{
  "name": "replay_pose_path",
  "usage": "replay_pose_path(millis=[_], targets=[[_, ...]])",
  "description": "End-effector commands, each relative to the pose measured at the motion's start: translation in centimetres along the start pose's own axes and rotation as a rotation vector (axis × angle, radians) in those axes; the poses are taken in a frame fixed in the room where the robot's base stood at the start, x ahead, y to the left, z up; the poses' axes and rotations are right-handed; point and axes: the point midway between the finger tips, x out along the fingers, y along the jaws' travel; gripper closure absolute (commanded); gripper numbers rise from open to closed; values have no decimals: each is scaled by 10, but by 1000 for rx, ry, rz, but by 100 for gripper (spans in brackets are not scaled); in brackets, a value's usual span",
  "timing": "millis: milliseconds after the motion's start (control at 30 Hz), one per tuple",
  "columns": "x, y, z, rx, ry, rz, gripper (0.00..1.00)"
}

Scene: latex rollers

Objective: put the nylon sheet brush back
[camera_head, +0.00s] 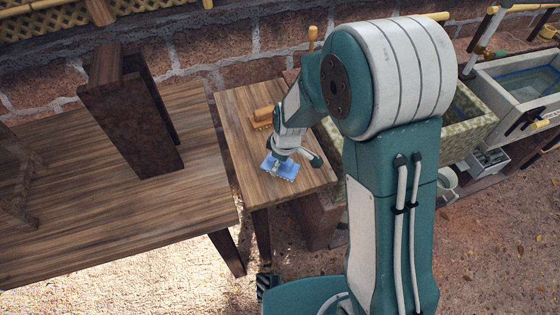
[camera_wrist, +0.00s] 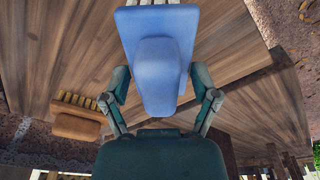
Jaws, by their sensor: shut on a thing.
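My gripper (camera_head: 279,158) is shut on a blue brush (camera_head: 279,169), which I take to be the nylon sheet brush. It has a flat blue plate and a rounded handle.
A wooden brush with tan bristles (camera_head: 263,117) is on the small table behind my gripper; it also shows in the wrist view (camera_wrist: 76,122). A large wooden table (camera_head: 100,220) with a dark upright block (camera_head: 130,125) stands left. Basins (camera_head: 520,85) stand right.

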Motion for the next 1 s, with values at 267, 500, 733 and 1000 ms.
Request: replay_pose_path(millis=[267, 500, 733, 1000], targets=[[1, 0, 1, 0, 1, 1, 61], [1, 0, 1, 0, 1, 1, 0], [1, 0, 0, 0, 1, 1, 0], [-29, 1, 0, -2, 5, 5, 0]])
